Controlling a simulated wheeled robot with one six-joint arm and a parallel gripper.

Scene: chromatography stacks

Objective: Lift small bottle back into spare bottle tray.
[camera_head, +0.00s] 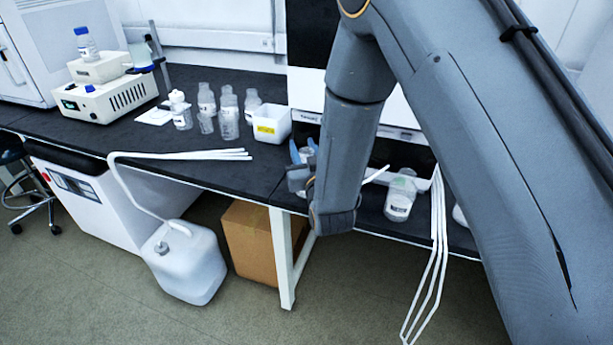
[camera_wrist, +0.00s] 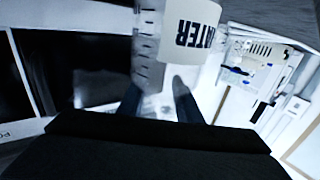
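My gripper (camera_head: 304,152) is low over the bench's front edge in the head view, with its blue fingers pointing up. A small pale bottle (camera_head: 306,156) shows between or just behind the fingers; I cannot tell if they touch it. In the wrist view the fingers (camera_wrist: 158,92) stand apart with a pale patch between them, and a clear graduated vessel and a white label reading WATER (camera_wrist: 190,32) lie just beyond. A white square tub with a yellow label (camera_head: 271,125) stands left of the gripper; I cannot tell if it is the spare bottle tray.
Several clear bottles (camera_head: 228,117) stand left of the tub. White tubes (camera_head: 185,155) lie across the bench edge. A larger labelled bottle (camera_head: 400,197) stands right of my arm, before the dark instrument. A white jerrycan (camera_head: 183,262) and cardboard box (camera_head: 250,243) are on the floor.

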